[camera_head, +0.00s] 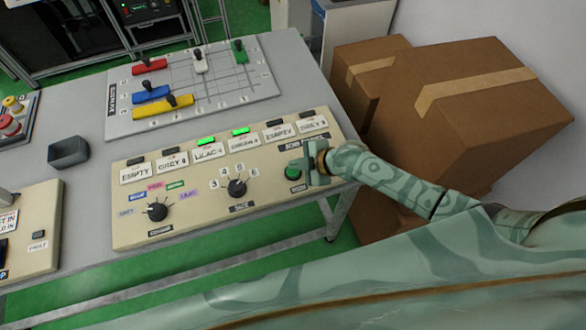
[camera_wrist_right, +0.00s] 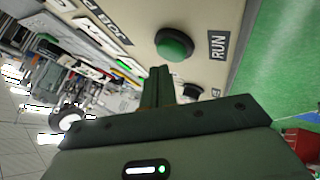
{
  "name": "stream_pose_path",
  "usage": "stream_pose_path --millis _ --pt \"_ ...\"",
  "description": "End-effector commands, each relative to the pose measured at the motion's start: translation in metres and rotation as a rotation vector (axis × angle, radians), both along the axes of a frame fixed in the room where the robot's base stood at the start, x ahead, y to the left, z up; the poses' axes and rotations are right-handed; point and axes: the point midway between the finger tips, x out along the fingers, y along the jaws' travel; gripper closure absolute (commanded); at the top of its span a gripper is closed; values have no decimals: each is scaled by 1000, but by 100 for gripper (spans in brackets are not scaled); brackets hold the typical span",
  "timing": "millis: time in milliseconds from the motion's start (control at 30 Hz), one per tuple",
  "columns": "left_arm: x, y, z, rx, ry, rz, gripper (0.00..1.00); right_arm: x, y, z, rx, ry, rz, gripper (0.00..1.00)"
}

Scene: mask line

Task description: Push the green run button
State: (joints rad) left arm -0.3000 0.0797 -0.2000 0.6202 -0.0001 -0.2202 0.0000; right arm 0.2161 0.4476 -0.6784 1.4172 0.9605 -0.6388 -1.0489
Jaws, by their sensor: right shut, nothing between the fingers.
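The green run button (camera_head: 293,172) sits in a dark collar near the right end of the beige control panel (camera_head: 130,230), above its small label. In the right wrist view the green button (camera_wrist_right: 173,44) is round and domed, with the RUN label (camera_wrist_right: 218,45) beside it. My right gripper (camera_head: 308,170) is just to the right of the button, over the panel's right end. Its fingers are shut and empty. In the right wrist view the fingertips (camera_wrist_right: 160,72) are close below the button; I cannot tell whether they touch it. My left gripper is not in view.
The panel carries two black dials, the left one (camera_head: 157,211) and the right one (camera_head: 237,188), and a row of label plates with two lit green lamps. A board with coloured sliders (camera_head: 215,85) lies behind. Cardboard boxes (camera_head: 465,110) stand beyond the table's right edge.

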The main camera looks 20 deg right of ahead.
Motion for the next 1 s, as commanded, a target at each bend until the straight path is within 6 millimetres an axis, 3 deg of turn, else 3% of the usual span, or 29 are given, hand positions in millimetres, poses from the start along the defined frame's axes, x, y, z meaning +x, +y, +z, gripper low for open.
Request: stream_pose_path --millis 1000 --pt "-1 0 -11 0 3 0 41 0 0 -12 0 0 0 100"
